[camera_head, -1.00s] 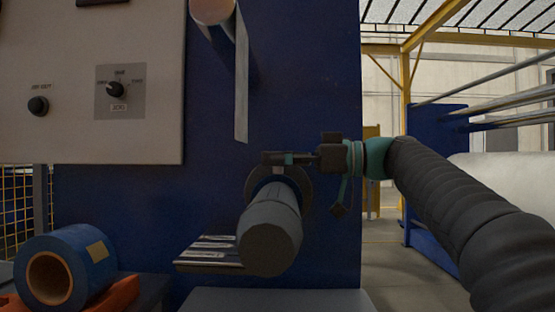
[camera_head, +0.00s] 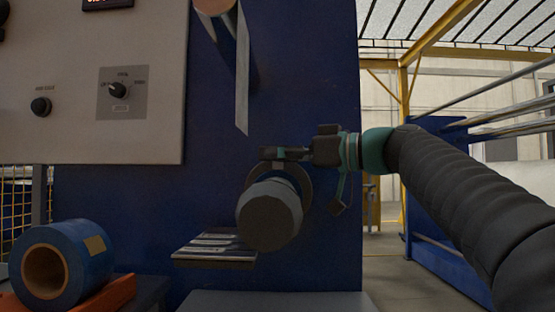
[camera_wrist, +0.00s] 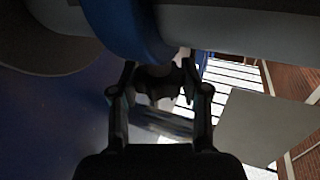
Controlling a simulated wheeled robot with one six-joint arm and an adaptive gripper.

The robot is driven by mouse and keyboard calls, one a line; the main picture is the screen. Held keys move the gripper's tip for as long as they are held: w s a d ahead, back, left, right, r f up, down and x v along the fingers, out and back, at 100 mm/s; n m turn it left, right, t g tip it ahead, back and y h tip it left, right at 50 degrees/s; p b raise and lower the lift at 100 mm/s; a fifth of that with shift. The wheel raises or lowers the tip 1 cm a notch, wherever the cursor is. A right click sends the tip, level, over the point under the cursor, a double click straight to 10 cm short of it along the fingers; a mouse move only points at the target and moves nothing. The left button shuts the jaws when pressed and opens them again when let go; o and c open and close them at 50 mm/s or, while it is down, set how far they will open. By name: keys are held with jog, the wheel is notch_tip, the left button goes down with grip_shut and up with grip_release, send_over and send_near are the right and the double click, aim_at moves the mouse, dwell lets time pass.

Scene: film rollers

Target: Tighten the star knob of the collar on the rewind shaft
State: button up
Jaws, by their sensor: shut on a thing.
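The rewind shaft (camera_head: 270,218) is a thick grey cylinder that sticks out of the blue machine wall towards me. A dark round flange (camera_head: 305,187) shows behind it. My gripper (camera_head: 278,154) reaches in from the right, just above the shaft. In the wrist view my gripper (camera_wrist: 160,75) has its two fingers closed on the dark, lobed star knob (camera_wrist: 158,86). A blue band (camera_wrist: 140,28), which looks like the collar, curves around the pale shaft (camera_wrist: 245,48) right beside the knob. In the head view the fingers hide the knob.
A blue film roll (camera_head: 75,262) lies on an orange support (camera_head: 110,294) at lower left. A small shelf (camera_head: 215,250) with metal strips is left of the shaft. A flat bar (camera_head: 242,85) hangs above. A control panel (camera_head: 85,110) is at upper left.

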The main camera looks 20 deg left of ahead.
jog(key=o, duration=1.2)
jog(key=shift+c, duration=0.2)
jog(key=s+d, duration=0.2)
jog(key=d, duration=1)
jog(key=shift+a, duration=0.15)
